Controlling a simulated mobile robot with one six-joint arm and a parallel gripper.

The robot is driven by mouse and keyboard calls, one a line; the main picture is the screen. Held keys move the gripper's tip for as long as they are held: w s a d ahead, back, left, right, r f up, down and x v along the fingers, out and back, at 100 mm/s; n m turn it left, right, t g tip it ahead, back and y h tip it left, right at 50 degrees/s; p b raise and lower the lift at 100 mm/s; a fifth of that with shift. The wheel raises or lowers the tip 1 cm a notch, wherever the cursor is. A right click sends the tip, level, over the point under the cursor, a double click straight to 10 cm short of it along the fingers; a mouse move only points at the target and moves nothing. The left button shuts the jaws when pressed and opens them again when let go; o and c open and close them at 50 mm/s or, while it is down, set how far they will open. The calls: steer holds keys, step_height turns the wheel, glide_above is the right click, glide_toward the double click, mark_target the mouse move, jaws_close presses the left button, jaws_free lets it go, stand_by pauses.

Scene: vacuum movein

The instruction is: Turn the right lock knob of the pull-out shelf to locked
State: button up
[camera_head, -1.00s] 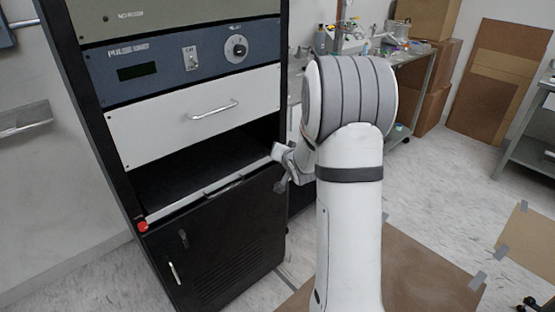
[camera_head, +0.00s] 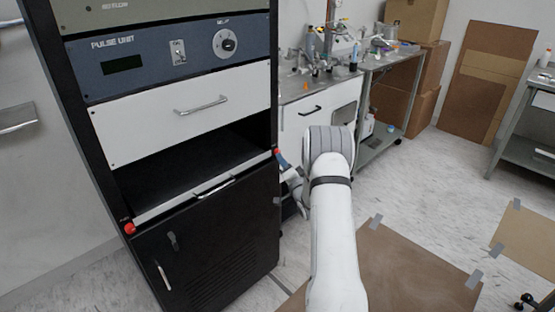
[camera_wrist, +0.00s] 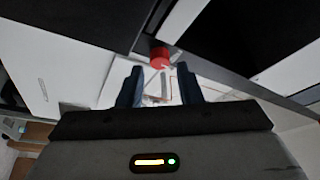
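The pull-out shelf (camera_head: 180,200) is a pale front strip with a metal handle, under an open black bay in the rack. Its right lock knob (camera_head: 277,152) is small and red, at the strip's right end. The left knob (camera_head: 130,229) is red too. My gripper (camera_head: 284,160) is right beside the right knob, mostly hidden by the rack edge and my arm. In the wrist view, my gripper (camera_wrist: 160,88) has two dark blue fingers spread apart with nothing between them. The red knob (camera_wrist: 160,57) shows just beyond the fingertips, roughly centred. Its lock angle is unclear.
A white drawer (camera_head: 185,105) with a handle and a blue pulse unit panel (camera_head: 170,57) sit above the bay. A black cabinet door (camera_head: 215,240) is below. A cluttered bench (camera_head: 320,88) stands behind to the right. Floor (camera_head: 435,180) is free at right.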

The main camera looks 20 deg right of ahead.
mark_target(277, 152)
steer(key=x, duration=0.2)
steer(key=shift+w, duration=0.3)
steer(key=shift+c, duration=0.5)
